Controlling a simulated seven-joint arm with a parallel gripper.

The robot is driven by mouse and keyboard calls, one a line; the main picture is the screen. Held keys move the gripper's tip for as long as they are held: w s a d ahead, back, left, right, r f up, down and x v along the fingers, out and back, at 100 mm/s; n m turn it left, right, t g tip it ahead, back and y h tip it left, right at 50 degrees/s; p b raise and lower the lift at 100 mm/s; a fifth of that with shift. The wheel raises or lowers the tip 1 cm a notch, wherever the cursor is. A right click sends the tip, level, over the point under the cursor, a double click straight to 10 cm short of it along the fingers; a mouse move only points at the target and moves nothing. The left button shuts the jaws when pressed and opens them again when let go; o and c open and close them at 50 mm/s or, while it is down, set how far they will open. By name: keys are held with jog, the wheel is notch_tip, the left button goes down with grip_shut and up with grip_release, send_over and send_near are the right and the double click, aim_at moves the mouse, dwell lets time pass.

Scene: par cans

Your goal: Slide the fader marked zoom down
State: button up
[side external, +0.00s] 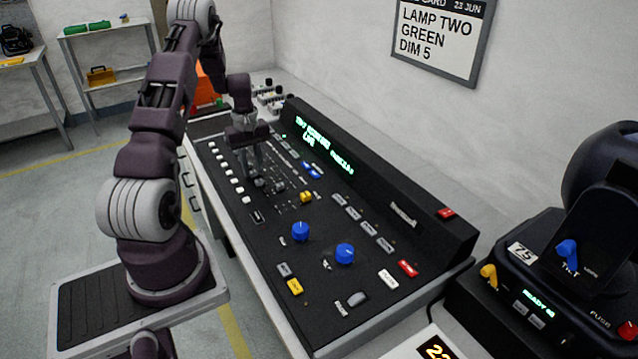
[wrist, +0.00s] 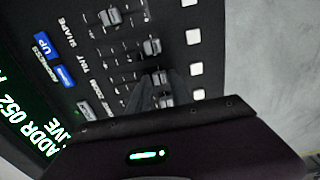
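The black console (side external: 330,260) carries a bank of sliding faders with dark caps. In the wrist view the caps stand at different points along their slots: one (wrist: 110,17) by the word SHAPE, one (wrist: 152,47) by TINT, and two more (wrist: 160,77) (wrist: 165,100) close to my fingers. My gripper (side external: 256,180) points down over the faders. In the wrist view its dark fingers (wrist: 158,88) show a gap with a cap between or behind them; contact is unclear.
A row of white buttons (wrist: 194,67) runs beside the faders. Blue buttons (side external: 312,170), a yellow knob (side external: 306,197) and blue knobs (side external: 300,231) are nearby. The raised display panel (side external: 345,165) stands behind. A black lamp unit (side external: 590,230) is at right.

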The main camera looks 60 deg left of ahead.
dwell(0.5)
jog(key=shift+r, duration=3)
jog(key=w+d+r+m+t, duration=0.1)
jog(key=w+d+r+m, duration=0.2)
jog(key=d+r, duration=0.55)
jog(key=w+d+r+m+t, duration=0.1)
jog(key=w+d+r+m, duration=0.15)
jog(key=d+r, duration=0.65)
jog(key=s+d+r+m+t, duration=0.1)
jog(key=s+d+r+m, duration=0.15)
jog(key=d, duration=0.45)
jog(key=s+d+r+m+t, duration=0.1)
jog(key=s+d+r+m, duration=0.15)
jog(key=d, duration=0.45)
jog(key=s+d+m+t, duration=0.1)
jog(key=s+d+m, duration=0.6)
jog(key=s, duration=0.6)
jog(key=shift+d+f+t, duration=0.2)
jog(key=shift+d+t, duration=0.1)
jog(key=shift+d, duration=0.95)
